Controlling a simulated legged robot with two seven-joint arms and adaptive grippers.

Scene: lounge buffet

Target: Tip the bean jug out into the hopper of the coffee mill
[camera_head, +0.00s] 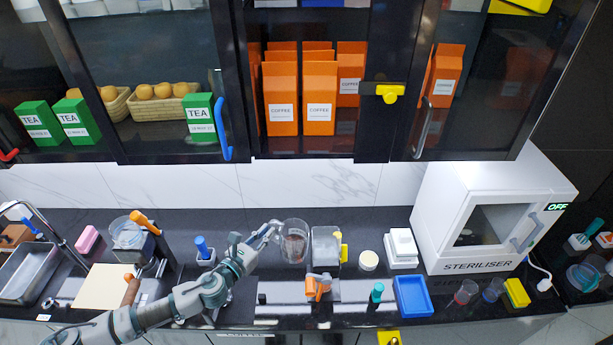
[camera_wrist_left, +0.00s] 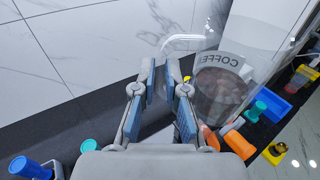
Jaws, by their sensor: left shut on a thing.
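The clear bean jug (camera_head: 294,247) is at the middle of the counter, with a COFFEE label and dark beans low inside in the left wrist view (camera_wrist_left: 222,92). It looks close to upright; I cannot tell whether it touches the counter. My left gripper (camera_head: 272,231) is shut on the jug's handle, at the jug's left side; its fingers (camera_wrist_left: 164,80) also show in the left wrist view. A dark machine with a clear round hopper (camera_head: 126,232) and an orange handle stands at the left; it looks like the coffee mill. My right gripper is not in view.
A clear box (camera_head: 326,244) with a yellow part stands just right of the jug. An orange item (camera_head: 318,287) is in front. A white steriliser (camera_head: 478,215), a blue tray (camera_head: 413,296) and white scales (camera_head: 401,247) are at the right. Cupboards hang above the counter.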

